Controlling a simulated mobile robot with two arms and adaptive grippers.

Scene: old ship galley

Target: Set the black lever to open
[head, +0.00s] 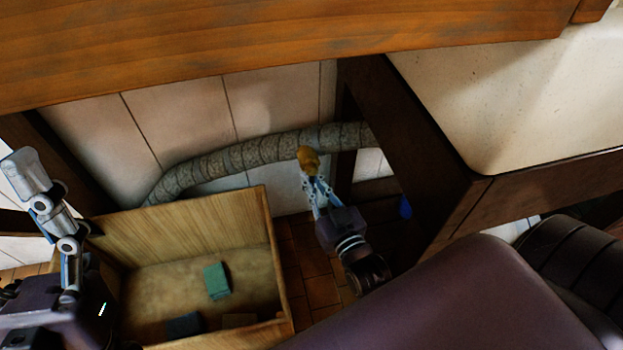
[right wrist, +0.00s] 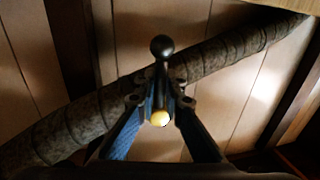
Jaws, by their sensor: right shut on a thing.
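The black lever (right wrist: 162,48) shows in the right wrist view as a dark ball on a short dark rod. The rod runs down between my right fingers towards a rounded yellow brass-coloured part (right wrist: 160,118). My right gripper (right wrist: 161,92) is shut on the lever's rod, with the ball sticking out beyond the fingertips. In the head view, my right gripper (head: 312,180) reaches up to the brass-coloured part (head: 308,158) in front of the pipe; the black lever cannot be made out there. My left gripper (head: 45,210) is at the left edge, away from the lever; its opening is unclear.
A wrapped grey pipe (head: 240,155) crosses the panelled wall. A wooden box (head: 268,235) holding a green block (head: 216,281) and a dark block (head: 184,325) stands at lower left. A wooden beam (head: 250,50) spans above, and a dark wooden frame (head: 425,150) stands right.

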